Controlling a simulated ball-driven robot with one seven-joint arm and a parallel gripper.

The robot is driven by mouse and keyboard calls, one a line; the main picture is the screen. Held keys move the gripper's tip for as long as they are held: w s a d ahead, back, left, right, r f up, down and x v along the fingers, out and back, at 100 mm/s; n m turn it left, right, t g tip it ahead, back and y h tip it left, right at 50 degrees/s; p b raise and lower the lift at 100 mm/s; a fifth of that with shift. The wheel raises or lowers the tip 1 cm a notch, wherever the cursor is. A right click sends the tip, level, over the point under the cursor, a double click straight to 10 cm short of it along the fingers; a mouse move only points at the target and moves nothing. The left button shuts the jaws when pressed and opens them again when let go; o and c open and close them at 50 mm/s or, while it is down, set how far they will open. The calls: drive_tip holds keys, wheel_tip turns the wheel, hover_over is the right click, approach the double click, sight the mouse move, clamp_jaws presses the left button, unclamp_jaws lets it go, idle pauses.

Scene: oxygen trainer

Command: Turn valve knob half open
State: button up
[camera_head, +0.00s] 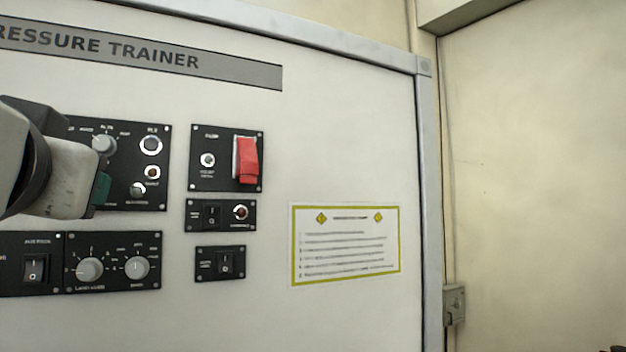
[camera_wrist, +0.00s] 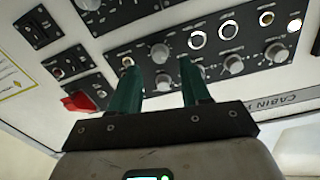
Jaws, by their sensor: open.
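My gripper (camera_wrist: 158,65) shows in the wrist view with its two teal fingers apart and nothing clearly held. The fingertips overlap a black control panel with several grey knobs. One knob (camera_wrist: 160,52) appears between the fingertips, with another grey knob (camera_wrist: 163,82) below it in the picture. I cannot tell whether a finger touches either. In the head view my gripper enters from the left, with one teal finger (camera_head: 102,188) showing in front of the upper black panel. A grey knob (camera_head: 104,145) shows above it. The labels are too small to tell which knob is the valve knob.
A red switch cover (camera_head: 248,160) is on the panel to the right; it also shows in the wrist view (camera_wrist: 79,101). Two knobs (camera_head: 89,270) (camera_head: 136,267) sit on a lower panel. A yellow-bordered placard (camera_head: 345,282) is at right, with bare white board around it.

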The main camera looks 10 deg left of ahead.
drive_tip(key=shift+p+x, duration=0.55)
drive_tip(key=shift+x, duration=1.6)
clamp_jaws()
